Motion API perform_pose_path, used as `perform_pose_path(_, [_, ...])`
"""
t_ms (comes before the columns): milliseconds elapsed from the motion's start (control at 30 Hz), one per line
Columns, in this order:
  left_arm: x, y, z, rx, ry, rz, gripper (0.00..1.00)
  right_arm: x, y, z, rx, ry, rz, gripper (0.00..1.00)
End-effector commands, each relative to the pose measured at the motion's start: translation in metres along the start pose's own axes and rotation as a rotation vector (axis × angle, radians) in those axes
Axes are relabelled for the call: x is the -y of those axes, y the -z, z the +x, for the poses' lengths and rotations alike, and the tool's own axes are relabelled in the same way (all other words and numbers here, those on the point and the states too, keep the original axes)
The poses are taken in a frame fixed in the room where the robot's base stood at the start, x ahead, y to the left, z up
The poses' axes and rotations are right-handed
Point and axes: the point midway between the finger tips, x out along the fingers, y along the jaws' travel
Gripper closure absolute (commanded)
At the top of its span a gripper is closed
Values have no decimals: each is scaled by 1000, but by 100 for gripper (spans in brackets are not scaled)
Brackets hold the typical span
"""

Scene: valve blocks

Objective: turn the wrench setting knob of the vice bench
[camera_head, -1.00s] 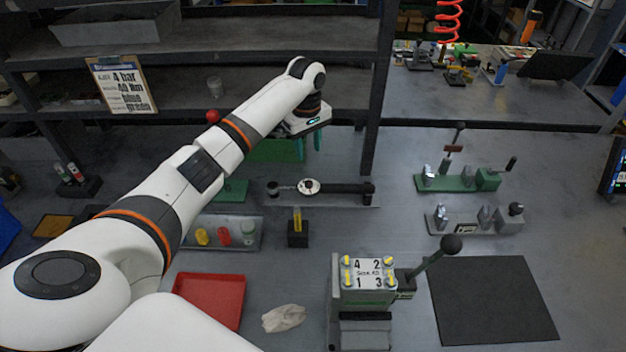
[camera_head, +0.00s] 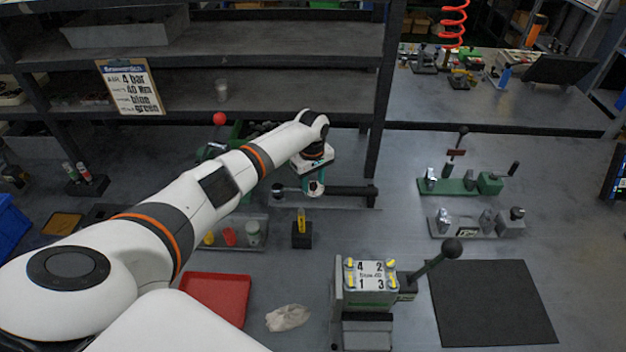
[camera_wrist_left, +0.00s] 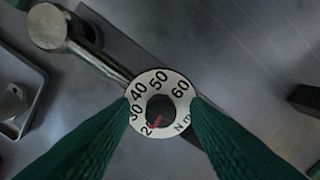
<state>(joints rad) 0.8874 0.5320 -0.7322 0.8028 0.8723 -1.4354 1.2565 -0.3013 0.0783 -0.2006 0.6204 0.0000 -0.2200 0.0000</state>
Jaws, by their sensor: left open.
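The torque wrench (camera_head: 350,189) lies on a grey bench plate. In the left wrist view its round white dial (camera_wrist_left: 174,83) reads 30, 40, 50, 60 and Nm, with a partly hidden number beginning with 2. The dark setting knob (camera_wrist_left: 160,107) is at its centre, with a red pointer toward the lower left, near that 2. My left gripper (camera_head: 316,188) is over the dial, its green fingers open on either side of it. Contact cannot be told. In the head view the gripper largely covers the dial. My right gripper is not in view.
A clipboard (camera_head: 131,87) reads 4 bar, 40 Nm, blue, green. A small block with a yellow piece (camera_head: 301,222) stands just in front of the wrench. The valve block in its vice (camera_head: 370,276) and a red tray (camera_head: 216,296) are nearer. A dark mat (camera_head: 493,302) lies right.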

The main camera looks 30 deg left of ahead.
Motion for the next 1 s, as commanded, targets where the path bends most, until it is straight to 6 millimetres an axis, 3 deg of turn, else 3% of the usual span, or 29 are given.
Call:
perform_pose_path(100, [0, 0, 0, 0, 0, 0, 61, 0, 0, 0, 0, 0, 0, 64])
perform_pose_path(333, [0, 0, 0, 0, 0, 0, 98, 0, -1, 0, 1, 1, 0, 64])
perform_pose_path(367, [0, 0, 0, 0, 0, 0, 100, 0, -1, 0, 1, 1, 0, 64])
perform_pose_path(667, [0, 0, -1, -2, 0, 39, 100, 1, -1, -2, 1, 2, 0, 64])
perform_pose_path(1000, [0, 1, -2, -8, 0, 261, 100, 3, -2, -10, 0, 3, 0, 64])
